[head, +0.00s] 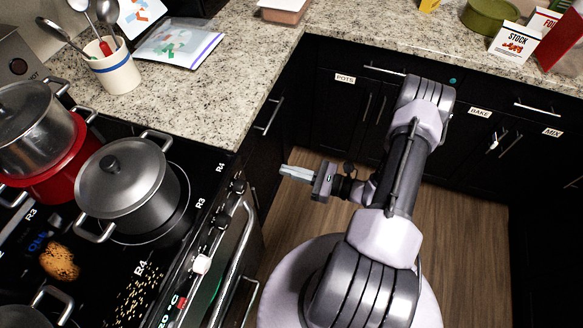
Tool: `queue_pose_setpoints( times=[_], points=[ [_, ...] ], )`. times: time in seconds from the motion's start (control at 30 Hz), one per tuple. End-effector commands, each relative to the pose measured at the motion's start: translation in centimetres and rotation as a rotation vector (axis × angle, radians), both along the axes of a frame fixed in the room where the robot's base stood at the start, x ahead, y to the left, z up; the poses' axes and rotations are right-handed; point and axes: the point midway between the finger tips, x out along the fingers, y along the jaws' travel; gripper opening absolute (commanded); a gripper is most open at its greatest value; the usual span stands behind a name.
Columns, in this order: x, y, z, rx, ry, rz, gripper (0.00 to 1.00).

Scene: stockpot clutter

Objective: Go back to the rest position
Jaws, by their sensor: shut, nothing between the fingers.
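My gripper (286,171) is shut and empty. It points left over the wooden floor, in the gap between the stove front and the back cabinets. It touches nothing that I can see. My arm rises from my base at the lower middle and bends at the elbow near the cabinet marked POTS.
A steel pot (35,128) sits with a red pot (72,165) at the far left. The oven handle (235,265) sticks out below my gripper's left. A utensil crock (112,68) and plastic bag (178,50) lie on the granite counter (215,90). Wooden floor (465,240) is clear at right.

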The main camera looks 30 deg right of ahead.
Motion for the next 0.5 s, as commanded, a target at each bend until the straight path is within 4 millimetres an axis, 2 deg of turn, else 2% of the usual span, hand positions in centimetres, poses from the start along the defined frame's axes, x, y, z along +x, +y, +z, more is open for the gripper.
queue_pose_setpoints(
  times=[0.17,0.23,0.27,0.37,0.4,0.5],
  points=[
    [-0.4,-0.2,0.0,-0.003,-0.001,0.007,0.0],
    [0.0,0.4,1.5,-0.037,-0.01,0.062,0.0],
    [0.2,1.0,2.6,-0.069,-0.019,0.114,0.0],
    [0.5,4.7,8.6,-0.245,-0.054,0.379,0.0],
    [0.0,6.7,11.1,-0.341,-0.069,0.505,0.0],
    [-2.5,11.0,16.3,-0.609,-0.108,0.785,0.0]
  ],
)
